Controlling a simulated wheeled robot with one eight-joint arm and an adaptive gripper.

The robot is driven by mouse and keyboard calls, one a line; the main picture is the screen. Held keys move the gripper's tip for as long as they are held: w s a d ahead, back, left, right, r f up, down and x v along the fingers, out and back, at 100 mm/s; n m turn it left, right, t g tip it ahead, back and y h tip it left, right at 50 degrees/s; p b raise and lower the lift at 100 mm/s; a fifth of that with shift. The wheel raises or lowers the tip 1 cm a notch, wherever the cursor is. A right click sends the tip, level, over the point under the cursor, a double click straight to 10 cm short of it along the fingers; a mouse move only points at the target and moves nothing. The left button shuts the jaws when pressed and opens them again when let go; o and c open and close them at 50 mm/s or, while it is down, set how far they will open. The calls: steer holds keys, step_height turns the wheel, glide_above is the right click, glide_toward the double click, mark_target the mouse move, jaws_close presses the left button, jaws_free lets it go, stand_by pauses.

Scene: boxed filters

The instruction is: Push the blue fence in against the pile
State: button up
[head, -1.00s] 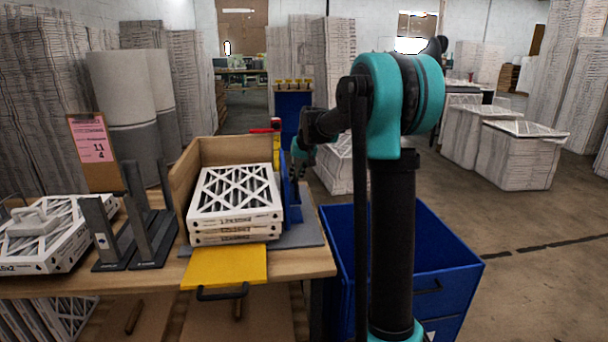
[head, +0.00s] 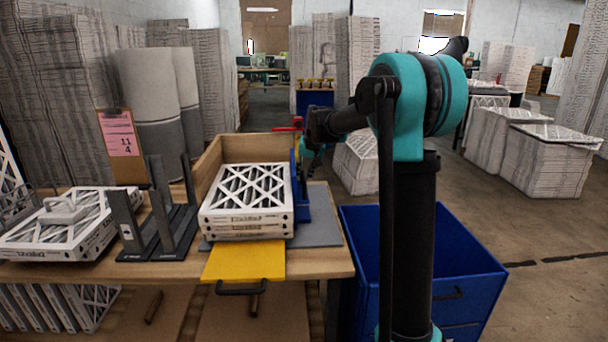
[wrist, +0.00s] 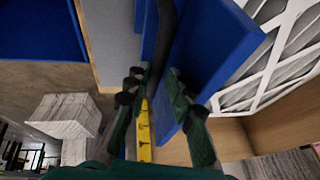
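The blue fence (head: 302,208) stands upright on the grey board at the right side of the pile of white-framed filters (head: 247,203). In the head view it stands close along the pile's right side; any narrow gap is hard to see. In the wrist view the fence (wrist: 222,45) is a thick blue plate, with the white lattice of the pile (wrist: 275,60) just beyond it. My gripper (wrist: 160,112) is at the fence's outer side, with its fingers apart on either side of a dark bar. Whether they grip it is unclear.
A wooden wall (head: 243,147) backs the pile, and a yellow plate (head: 243,262) lies in front. A dark upright rack (head: 155,235) and another filter stack (head: 65,225) stand left. A blue bin (head: 465,255) is on the floor to the right.

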steer(key=v, duration=1.2)
steer(key=s+d+f, duration=0.3)
steer(key=s+f, duration=0.6)
steer(key=s, duration=0.3)
steer(key=s+d+f+h, duration=0.1)
steer(key=s+d+f, duration=0.2)
steer(key=s+f, duration=0.7)
steer(key=s+d+f+h, duration=0.1)
steer(key=s+d+f, duration=0.3)
steer(key=s+f, duration=0.5)
steer(key=s, duration=0.4)
steer(key=shift+s+f, duration=0.2)
steer(key=shift+s, duration=0.1)
steer(key=shift+d, duration=0.1)
